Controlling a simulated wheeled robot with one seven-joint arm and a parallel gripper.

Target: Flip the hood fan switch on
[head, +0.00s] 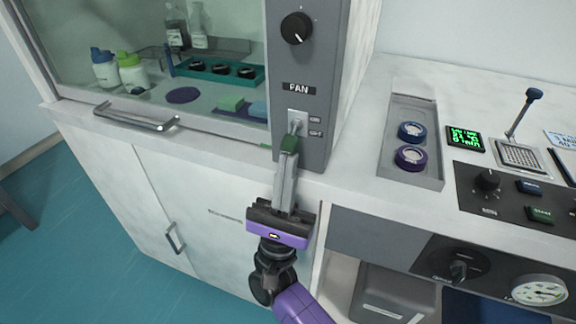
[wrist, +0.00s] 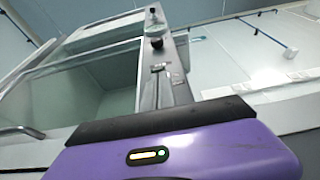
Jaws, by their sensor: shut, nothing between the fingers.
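The fan switch (head: 297,124) is a small metal toggle on a light plate, below the "FAN" label (head: 299,88) on the grey hood post (head: 316,75). In the wrist view the grey post (wrist: 178,88) rises beyond my purple gripper body, and the fingers and the switch cannot be made out clearly.
A black knob (head: 296,28) sits above the label. The hood's glass sash with a metal handle (head: 137,117) is at left, with bottles (head: 132,72) behind it. A grey tray (head: 427,112) with two round items and a control panel (head: 510,196) lie at right.

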